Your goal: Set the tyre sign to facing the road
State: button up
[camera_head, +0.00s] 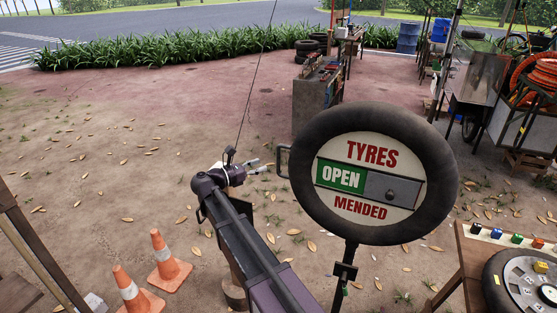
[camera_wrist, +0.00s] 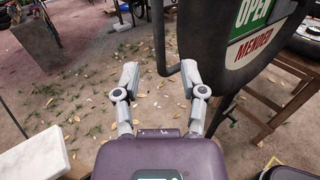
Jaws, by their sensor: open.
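The tyre sign (camera_head: 318,215) is a black tyre around a cream disc on a dark post. Its lettered face, with "TYRES", a green "OPEN" panel and "MENDED", is turned towards my head camera, with the road (camera_head: 250,27) behind it. A grey bar handle (camera_head: 281,161) sticks out from the tyre's left edge. My gripper (camera_head: 261,165) is open and empty, just left of the handle. In the wrist view the handle (camera_wrist: 158,35) lies between and beyond the open fingertips (camera_wrist: 160,74); contact cannot be told. Part of the sign (camera_wrist: 225,55) shows at right there.
Two traffic cones (camera_head: 170,258) stand at lower left. A wooden bench (camera_head: 475,255) with a wheel stands at lower right. A tool cabinet (camera_head: 312,105) and a cart with orange hose (camera_head: 535,75) are behind. The ground left of the sign is mostly clear.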

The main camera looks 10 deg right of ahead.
aim_at(278, 171)
jog(key=shift+x, duration=3.95)
grip_shut()
